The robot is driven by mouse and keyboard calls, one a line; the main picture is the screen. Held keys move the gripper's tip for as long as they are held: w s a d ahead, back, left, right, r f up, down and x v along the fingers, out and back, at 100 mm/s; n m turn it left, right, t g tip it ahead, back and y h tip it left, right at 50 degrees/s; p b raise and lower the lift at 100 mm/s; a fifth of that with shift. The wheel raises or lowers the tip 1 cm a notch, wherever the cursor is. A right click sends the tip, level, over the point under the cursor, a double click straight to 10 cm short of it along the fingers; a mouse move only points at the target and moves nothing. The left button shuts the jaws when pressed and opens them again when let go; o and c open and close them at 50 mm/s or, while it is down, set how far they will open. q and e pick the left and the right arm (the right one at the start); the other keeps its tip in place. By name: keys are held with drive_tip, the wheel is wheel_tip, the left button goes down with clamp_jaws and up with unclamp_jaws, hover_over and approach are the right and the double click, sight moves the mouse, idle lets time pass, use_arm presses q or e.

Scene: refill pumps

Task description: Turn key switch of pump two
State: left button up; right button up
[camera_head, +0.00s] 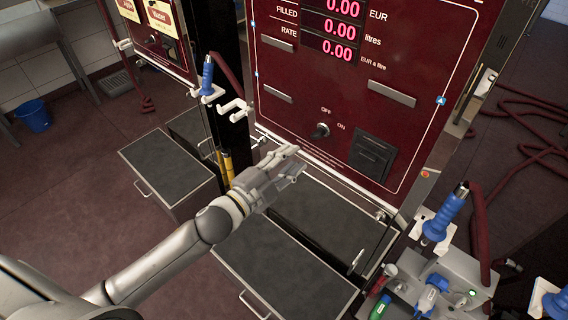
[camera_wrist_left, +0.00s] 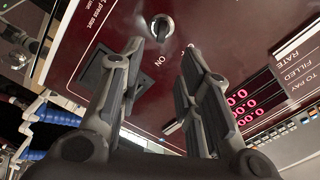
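The key switch (camera_head: 320,131) is a small dark knob on the dark red pump panel (camera_head: 297,97), between the labels OFF and ON. It also shows in the left wrist view (camera_wrist_left: 161,27), at the top, beyond the fingertips. My left gripper (camera_head: 294,160) is in front of the panel, below and left of the switch. In the left wrist view my left gripper (camera_wrist_left: 162,52) has its two fingers apart with nothing between them, and the switch lies just past the gap, apart from the fingers. My right gripper is not seen.
A black slot unit (camera_head: 374,157) sits right of the switch. Blue-handled nozzles hang at left (camera_head: 207,76) and right (camera_head: 447,212). Dark drawer-like boxes (camera_head: 285,262) stand low under the panel. A grey box with fittings (camera_head: 450,275) is at lower right.

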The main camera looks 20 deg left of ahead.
use_arm(q)
drive_tip(key=shift+v, duration=0.75)
drive_tip(key=a+f+n+g+y, duration=0.1)
drive_tip(key=a+f+n+y, duration=0.15)
drive_tip(key=f, duration=0.65)
drive_tip(key=a+f+n+g+y, duration=0.1)
drive_tip(key=a+f+n+g, duration=0.15)
drive_tip(key=f, duration=0.75)
drive_tip(key=s+a+f+n+g+y, duration=0.15)
drive_tip(key=s+f, duration=0.25)
drive_tip(key=f, duration=0.4)
drive_tip(key=s+a+f+n+g+y, duration=0.1)
drive_tip(key=s+a+f+n+g, duration=0.2)
drive_tip(key=f, duration=0.6)
drive_tip(key=s+f+n+g, duration=0.2)
drive_tip(key=s+f+g, duration=0.1)
drive_tip(key=s+f, duration=1.1)
drive_tip(key=s+d+f+n+g, duration=0.1)
drive_tip(key=s+f+g, duration=0.1)
drive_tip(key=s, duration=0.9)
drive_tip(key=s+d+f+n+g, duration=0.1)
drive_tip(key=s+f, duration=0.4)
drive_tip(key=s, duration=0.6)
drive_tip(key=shift+s+d+f+n+g+y, duration=0.2)
drive_tip(key=shift+s+d+n+g+y, duration=0.2)
drive_tip(key=shift+g, duration=0.4)
